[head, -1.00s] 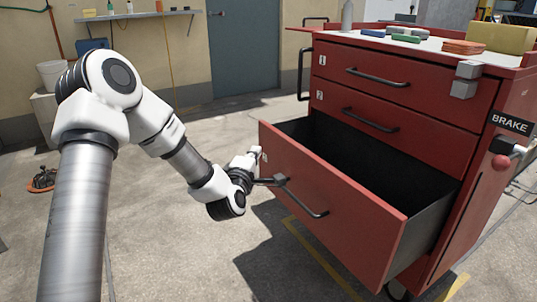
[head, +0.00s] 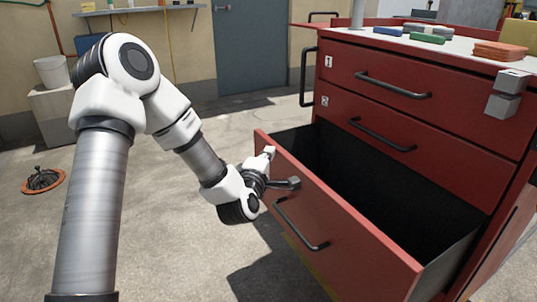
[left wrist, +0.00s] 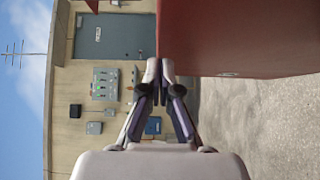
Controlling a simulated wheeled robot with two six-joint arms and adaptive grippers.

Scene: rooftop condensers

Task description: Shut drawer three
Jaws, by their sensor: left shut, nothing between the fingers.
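Drawer three is the red bottom drawer (head: 345,240) of the red tool cabinet, and it stands wide open. Its dark interior looks empty where I can see it. Its black bar handle (head: 301,226) is on the front panel. My left gripper (head: 291,184) is shut and empty at the upper left part of the drawer front, above the handle's left end. In the left wrist view the closed fingertips (left wrist: 160,70) are at the edge of a red panel (left wrist: 240,35). I cannot tell whether they touch it. My right gripper is out of view.
Drawers one (head: 395,85) and two (head: 385,133) above are shut. A grey block latch (head: 506,95) sits at the cabinet's upper right. Coloured blocks lie on the cabinet top. The concrete floor before the drawer is clear.

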